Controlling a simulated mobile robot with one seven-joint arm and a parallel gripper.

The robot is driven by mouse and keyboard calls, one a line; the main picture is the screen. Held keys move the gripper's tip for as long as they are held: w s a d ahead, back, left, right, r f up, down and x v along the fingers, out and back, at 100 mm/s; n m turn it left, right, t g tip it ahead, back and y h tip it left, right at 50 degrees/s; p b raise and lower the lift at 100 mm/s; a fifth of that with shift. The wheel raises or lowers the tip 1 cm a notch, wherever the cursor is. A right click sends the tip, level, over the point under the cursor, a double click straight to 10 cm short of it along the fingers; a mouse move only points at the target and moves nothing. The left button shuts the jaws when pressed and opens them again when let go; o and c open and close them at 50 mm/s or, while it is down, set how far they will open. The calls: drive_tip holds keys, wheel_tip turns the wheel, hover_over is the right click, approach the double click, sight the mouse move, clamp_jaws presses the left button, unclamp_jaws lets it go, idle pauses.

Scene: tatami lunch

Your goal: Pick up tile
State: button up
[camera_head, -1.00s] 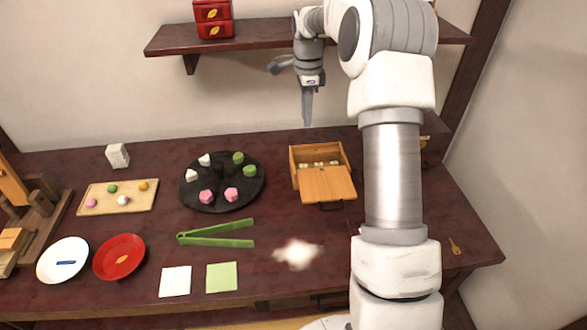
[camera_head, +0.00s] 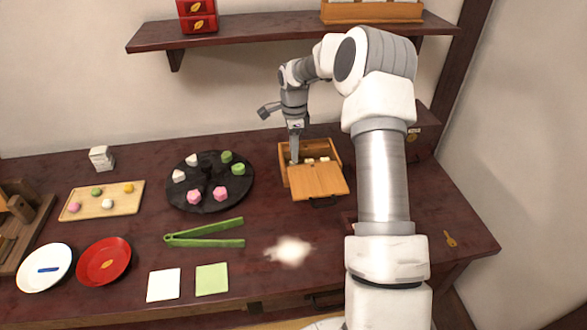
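A wooden box (camera_head: 338,150) with its lid (camera_head: 318,181) slid partly out toward the front stands on the dark table. Small pale pieces (camera_head: 323,159), which look like tiles, lie in its open back part. My gripper (camera_head: 294,160) points down into the left side of that opening, close to the pieces. The fingers overlap in this view, so I cannot tell whether they are open or shut, or whether they touch a piece. My gripper partly hides the left end of the row.
A black round tray (camera_head: 208,205) with several pink, white and green sweets stands left of the box. Green tongs (camera_head: 205,232) lie in front. A shelf (camera_head: 270,32) hangs above. A brass key-like item (camera_head: 450,238) lies at right.

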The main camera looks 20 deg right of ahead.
wheel_tip(320, 180, down, 4)
drive_tip(key=shift+w+r+b, duration=0.1)
drive_tip(key=shift+b, duration=0.2)
clamp_jaws()
drive_tip(key=shift+r, duration=0.1)
